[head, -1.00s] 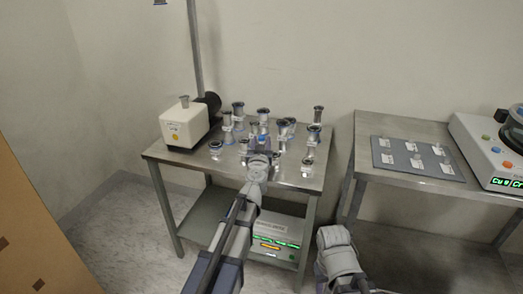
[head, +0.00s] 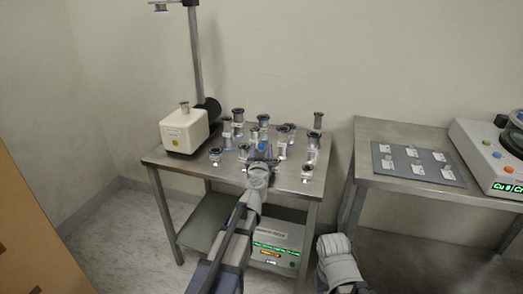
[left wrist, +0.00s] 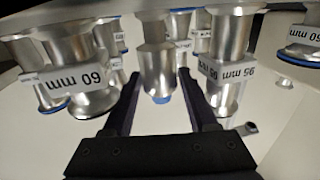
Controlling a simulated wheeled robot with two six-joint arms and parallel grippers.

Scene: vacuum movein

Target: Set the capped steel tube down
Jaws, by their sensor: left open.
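A steel tube with a blue end (left wrist: 157,62) stands between the two fingers of my left gripper (left wrist: 160,85) in the left wrist view. The fingers are spread, with a gap visible on each side of the tube. In the head view my left gripper (head: 262,157) reaches over the front middle of the steel table (head: 170,163), and a small blue patch shows at its tip. The gripper hides part of the tube there. My right gripper is not seen; only a part of my right arm shows at the bottom.
Several flanged steel tubes stand close around, including ones labelled 60 mm (left wrist: 70,78) and 95 mm (left wrist: 222,72). A white pump-like box (head: 184,130) stands at the table's left. A second table at right holds a grey labelled plate (head: 415,163) and a white device (head: 488,150).

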